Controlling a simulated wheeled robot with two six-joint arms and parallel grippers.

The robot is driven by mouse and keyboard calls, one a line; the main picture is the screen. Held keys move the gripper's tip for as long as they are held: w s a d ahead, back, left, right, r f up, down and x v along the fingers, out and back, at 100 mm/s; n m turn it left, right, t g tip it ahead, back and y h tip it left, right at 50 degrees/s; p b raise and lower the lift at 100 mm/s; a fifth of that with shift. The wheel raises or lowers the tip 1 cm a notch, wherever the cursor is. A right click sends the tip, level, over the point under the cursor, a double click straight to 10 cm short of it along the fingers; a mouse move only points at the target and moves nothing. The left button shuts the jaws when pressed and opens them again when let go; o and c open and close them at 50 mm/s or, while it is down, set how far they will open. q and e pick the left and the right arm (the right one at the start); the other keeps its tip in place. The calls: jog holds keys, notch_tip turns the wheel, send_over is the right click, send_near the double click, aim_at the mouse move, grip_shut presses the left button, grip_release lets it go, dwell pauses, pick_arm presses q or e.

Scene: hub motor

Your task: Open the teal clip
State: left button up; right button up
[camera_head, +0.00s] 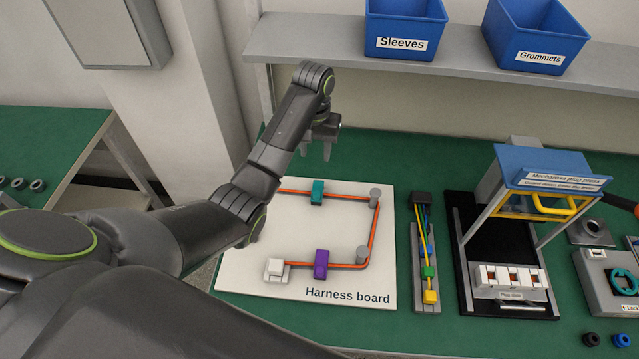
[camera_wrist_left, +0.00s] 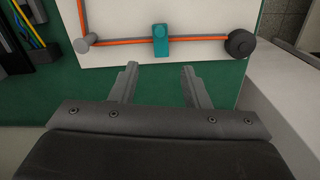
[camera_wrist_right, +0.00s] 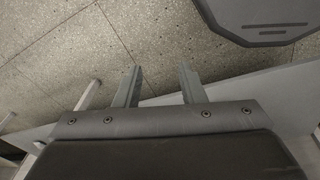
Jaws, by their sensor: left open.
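The teal clip (camera_head: 317,192) sits on the orange cable (camera_head: 345,195) along the far side of the white harness board (camera_head: 320,220). It also shows in the left wrist view (camera_wrist_left: 160,42), across the cable. I cannot tell whether its lid is shut. My left gripper (camera_head: 326,150) is open and empty, above the table beyond the board's far edge. In the left wrist view its fingertips (camera_wrist_left: 159,72) point toward the clip, apart from it. My right gripper (camera_wrist_right: 160,70) is open and empty over the floor in the right wrist view, and does not show in the head view.
A purple clip (camera_head: 321,264) holds the cable's near run, beside a white connector block (camera_head: 276,268). Grey posts (camera_head: 375,197) turn the cable. A wire holder (camera_head: 426,270) and plug press (camera_head: 510,240) stand to the right. A shelf (camera_head: 330,40) with blue bins runs behind.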

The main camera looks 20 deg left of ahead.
pick_arm(q)
jog(key=b, duration=0.1)
send_near(316, 194)
notch_tip(316, 194, down, 7)
jog(key=shift+w+f, duration=0.1)
jog(key=shift+f, duration=0.9)
pick_arm(e)
jog(key=shift+s+d+f, duration=0.1)
jog(key=shift+s+f, duration=0.4)
jog(key=shift+f, duration=0.3)
pick_arm(q)
jog(key=shift+c, duration=0.4)
grip_shut()
